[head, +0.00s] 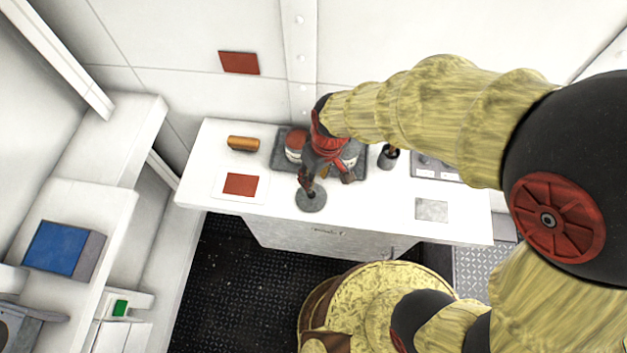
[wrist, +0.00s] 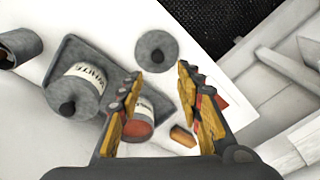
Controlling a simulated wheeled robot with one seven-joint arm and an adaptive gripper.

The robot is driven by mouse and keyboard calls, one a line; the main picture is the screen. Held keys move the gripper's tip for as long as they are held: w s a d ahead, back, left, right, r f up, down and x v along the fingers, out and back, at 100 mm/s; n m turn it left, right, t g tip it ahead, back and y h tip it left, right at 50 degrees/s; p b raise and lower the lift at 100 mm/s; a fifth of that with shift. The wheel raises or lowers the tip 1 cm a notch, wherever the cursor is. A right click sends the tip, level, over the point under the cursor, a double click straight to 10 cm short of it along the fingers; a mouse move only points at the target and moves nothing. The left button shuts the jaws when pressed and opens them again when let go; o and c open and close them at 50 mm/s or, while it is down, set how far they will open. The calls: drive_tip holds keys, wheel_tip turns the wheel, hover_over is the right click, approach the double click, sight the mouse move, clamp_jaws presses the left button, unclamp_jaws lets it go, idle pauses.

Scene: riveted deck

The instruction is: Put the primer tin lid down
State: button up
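The primer tin lid (head: 311,201), a grey disc with a dark knob, lies flat on the white counter near its front edge. It also shows in the wrist view (wrist: 163,39), just beyond my fingertips. My gripper (wrist: 160,72) is open, its two fingers spread with nothing between them. In the head view my gripper (head: 328,182) hangs over the counter beside the lid, partly covering the tray. A tin with a red top (wrist: 139,128) and a grey tin labelled "WHITE" (wrist: 88,82), with a knobbed lid on, stand in the dark tray (wrist: 68,50).
An orange cylinder (head: 243,143) and a red square on a white sheet (head: 240,185) are at the counter's left. A dark cup (head: 388,158) stands right of the tray. A pale grey plate (head: 431,210) lies at the right front. Bare counter surrounds the lid's front and right.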

drive_tip(key=d+r+m+t, duration=0.3)
drive_tip(key=d+r+m, duration=0.1)
drive_tip(key=d+r, duration=0.85)
drive_tip(key=s+d+r+m+t+h, duration=0.1)
drive_tip(key=s+d+r+m+t, duration=0.1)
drive_tip(key=s+d+r+m, duration=0.2)
drive_tip(key=s+d+r, duration=0.3)
drive_tip(key=d+r, duration=0.1)
drive_tip(key=r, duration=0.2)
drive_tip(key=shift+s+d+r+h, duration=0.15)
drive_tip(key=shift+d+r+h, duration=0.15)
drive_tip(key=shift+d+r, duration=0.1)
wheel_tip(320, 180, down, 8)
drive_tip(key=b, duration=0.7)
drive_tip(key=shift+r+b, duration=0.2)
drive_tip(key=shift+b, duration=0.1)
